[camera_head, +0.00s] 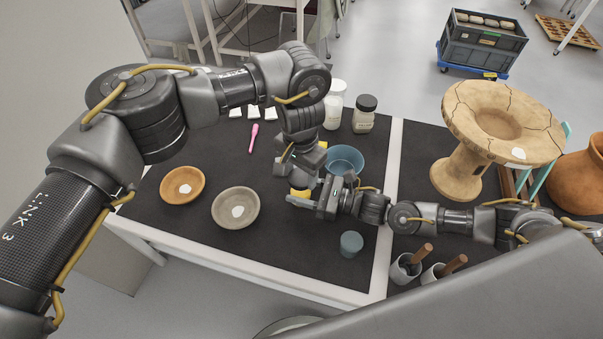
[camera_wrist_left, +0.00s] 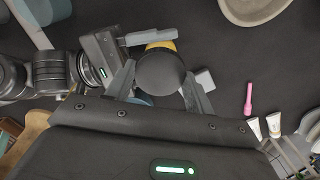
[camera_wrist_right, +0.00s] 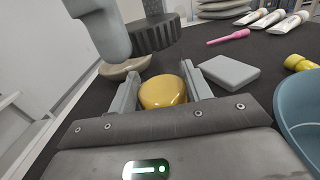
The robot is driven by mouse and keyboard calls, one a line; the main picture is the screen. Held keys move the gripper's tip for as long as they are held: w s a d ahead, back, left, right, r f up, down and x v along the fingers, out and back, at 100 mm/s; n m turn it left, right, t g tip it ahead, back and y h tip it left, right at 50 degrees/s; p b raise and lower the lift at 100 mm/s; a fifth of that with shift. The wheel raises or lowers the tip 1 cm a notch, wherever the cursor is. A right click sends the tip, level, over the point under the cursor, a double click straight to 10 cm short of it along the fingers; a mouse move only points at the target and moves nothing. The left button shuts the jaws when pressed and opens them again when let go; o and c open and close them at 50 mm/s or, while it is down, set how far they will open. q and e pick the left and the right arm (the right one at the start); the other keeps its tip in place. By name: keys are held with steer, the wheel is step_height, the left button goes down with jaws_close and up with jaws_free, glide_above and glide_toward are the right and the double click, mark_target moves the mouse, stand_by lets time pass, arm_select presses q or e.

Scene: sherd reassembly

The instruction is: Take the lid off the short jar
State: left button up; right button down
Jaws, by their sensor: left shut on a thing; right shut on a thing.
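The short jar is yellow and sits between the fingers of my right gripper (camera_wrist_right: 163,88) in the right wrist view; its yellow body (camera_wrist_right: 165,93) shows there. In the head view a little of the jar (camera_head: 300,193) shows beside the right gripper (camera_head: 312,200). The dark lid (camera_wrist_left: 160,72) is round and held between the fingers of my left gripper (camera_wrist_left: 157,85), which comes from above. In the right wrist view the ribbed lid (camera_wrist_right: 153,35) is above the jar, with a visible gap between them. Most of the jar is hidden in the head view.
A grey block (camera_wrist_right: 230,72) lies close by. An orange bowl (camera_head: 182,187), a grey bowl (camera_head: 236,207) and a pink tool (camera_head: 253,137) lie to the left. A blue bowl (camera_head: 344,160) and a small blue-grey cup (camera_head: 351,243) are near my right arm. Dark-lidded jar (camera_head: 364,114) stands behind.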

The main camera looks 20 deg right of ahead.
mark_target(301, 177)
arm_select(q)
steer(key=shift+r, duration=0.15)
steer(key=shift+r, duration=1.9)
arm_select(e)
steer(key=c, duration=0.6)
jaws_free()
steer(key=shift+o, duration=0.2)
arm_select(q)
step_height(301, 177, down, 3)
steer(key=b, duration=0.3)
arm_select(e)
steer(key=v, duration=1.1)
steer(key=shift+f, duration=0.15)
steer(key=shift+s+d, duration=0.25)
steer(key=shift+d, duration=0.25)
arm_select(q)
steer(key=shift+r, duration=0.1)
arm_select(e)
steer(key=shift+r, duration=0.25)
